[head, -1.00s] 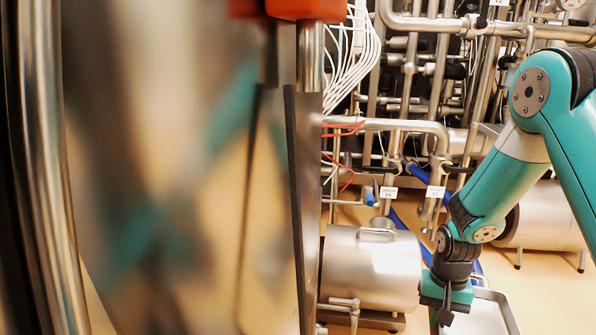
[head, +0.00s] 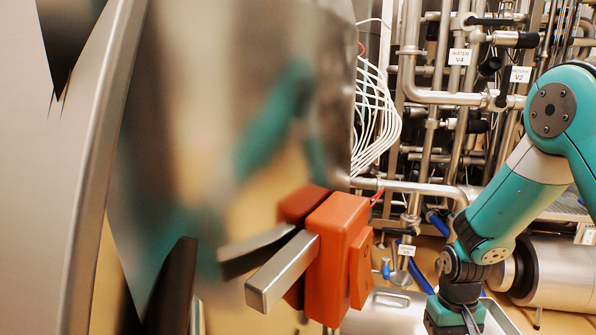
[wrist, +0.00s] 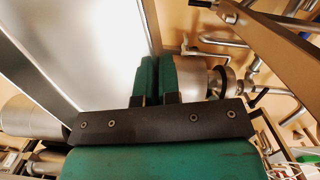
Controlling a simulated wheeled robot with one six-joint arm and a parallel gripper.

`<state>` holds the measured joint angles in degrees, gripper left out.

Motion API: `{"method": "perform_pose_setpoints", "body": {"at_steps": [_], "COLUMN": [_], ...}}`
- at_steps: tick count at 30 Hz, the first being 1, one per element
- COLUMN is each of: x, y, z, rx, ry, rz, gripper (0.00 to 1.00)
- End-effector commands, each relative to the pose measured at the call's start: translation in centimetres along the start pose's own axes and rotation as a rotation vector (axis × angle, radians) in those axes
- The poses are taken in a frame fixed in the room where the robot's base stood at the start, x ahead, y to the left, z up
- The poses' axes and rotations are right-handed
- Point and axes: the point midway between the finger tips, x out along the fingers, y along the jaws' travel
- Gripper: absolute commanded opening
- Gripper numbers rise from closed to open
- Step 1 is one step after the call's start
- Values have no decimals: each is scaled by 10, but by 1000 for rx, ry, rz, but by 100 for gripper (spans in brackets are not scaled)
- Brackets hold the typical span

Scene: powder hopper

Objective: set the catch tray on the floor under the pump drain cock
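The catch tray is a shallow grey metal tray. Its broad surface (wrist: 85,45) fills the upper left of the wrist view, and a bit of its rim shows at the bottom right of the head view (head: 499,316). My gripper (wrist: 159,80) has its two teal fingers closed on the tray's edge. In the head view my gripper (head: 457,318) is at the bottom edge, with its fingertips cut off. A pump-like steel housing (head: 384,312) is left of it, partly hidden by an orange block. I cannot make out the drain cock in the head view.
A large shiny steel vessel (head: 210,110) fills the left, with an orange latch block (head: 340,250) projecting close in front. Steel pipes (head: 440,97) crowd the back. Pipe fittings (wrist: 225,80) show beside my fingers.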

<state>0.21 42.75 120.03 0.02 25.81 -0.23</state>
Motion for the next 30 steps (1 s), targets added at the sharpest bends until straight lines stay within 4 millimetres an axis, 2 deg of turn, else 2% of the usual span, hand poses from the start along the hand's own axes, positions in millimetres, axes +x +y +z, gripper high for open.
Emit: {"method": "perform_pose_setpoints", "body": {"at_steps": [1,15,21,30], "x": [-27,-127,-150,-154], "y": [0,0,0,-4], "z": [5,29,36,37], "rx": [1,1,1,-2], "ry": [-2,-1,0,1], "rz": [0,0,0,0], "gripper": [0,0,0,0]}}
